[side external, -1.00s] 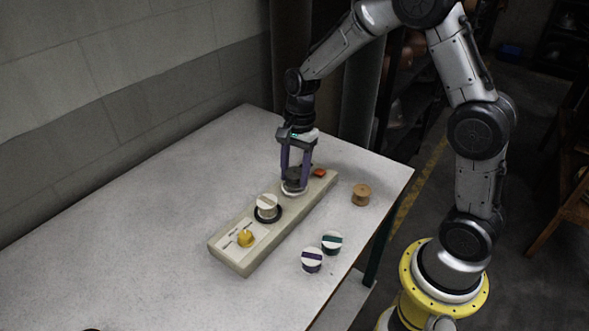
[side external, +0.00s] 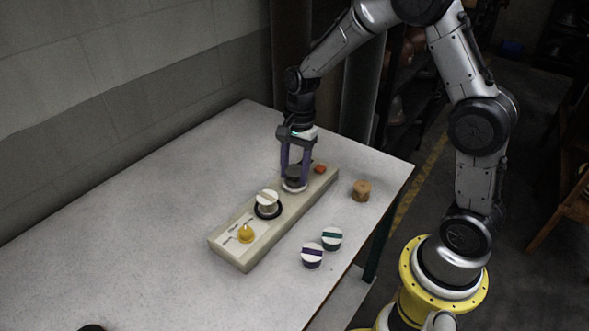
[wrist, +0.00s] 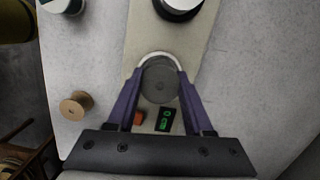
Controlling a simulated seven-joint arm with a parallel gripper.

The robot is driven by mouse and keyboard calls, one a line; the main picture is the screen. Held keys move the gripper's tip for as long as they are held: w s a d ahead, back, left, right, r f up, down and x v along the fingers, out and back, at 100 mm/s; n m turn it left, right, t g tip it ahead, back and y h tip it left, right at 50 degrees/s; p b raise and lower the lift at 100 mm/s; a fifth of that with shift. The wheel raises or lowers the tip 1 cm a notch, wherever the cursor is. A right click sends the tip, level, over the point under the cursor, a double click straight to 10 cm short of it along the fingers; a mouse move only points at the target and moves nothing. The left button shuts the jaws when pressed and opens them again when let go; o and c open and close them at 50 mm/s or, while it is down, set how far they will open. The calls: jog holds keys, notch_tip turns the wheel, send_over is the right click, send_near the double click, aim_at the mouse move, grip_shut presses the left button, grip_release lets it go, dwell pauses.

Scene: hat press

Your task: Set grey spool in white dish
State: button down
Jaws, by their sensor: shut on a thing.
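The grey spool (wrist: 160,84) is between the purple fingers of my gripper (wrist: 160,98), which is shut on it. In the side view the spool (side external: 293,172) is upright, low over or in the white dish (side external: 294,187); I cannot tell whether it touches the dish floor. In the wrist view the white dish (wrist: 157,55) shows as a pale rim curving around the spool's far edge. My gripper (side external: 294,175) points down at the far part of the beige base.
The long beige base (side external: 234,256) carries a yellow knob (side external: 246,235), a white-topped piece in a dark ring (side external: 267,201) and a red button (side external: 320,169). A wooden spool (side external: 361,190) and two striped white-topped pieces (side external: 312,257) stand to the right. The table's left is clear.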

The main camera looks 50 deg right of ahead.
jog(key=shift+f, duration=0.25)
jog(key=shift+c, duration=1.1)
grip_release()
notch_tip(320, 180, up, 18)
jog(key=s+t, duration=0.1)
jog(key=s, duration=0.1)
jog(key=s+a+r+n+t, duration=0.2)
jog(key=s+r+n, duration=0.2)
jog(key=s, duration=0.4)
jog(key=s+f+n+t+h, duration=0.1)
jog(key=s+f+n, duration=0.4)
jog(key=s+n, duration=0.6)
jog(key=shift+s+d+n+t+h, duration=0.3)
jog(key=shift+n+t+h, duration=0.1)
jog(key=shift+n+t, duration=0.45)
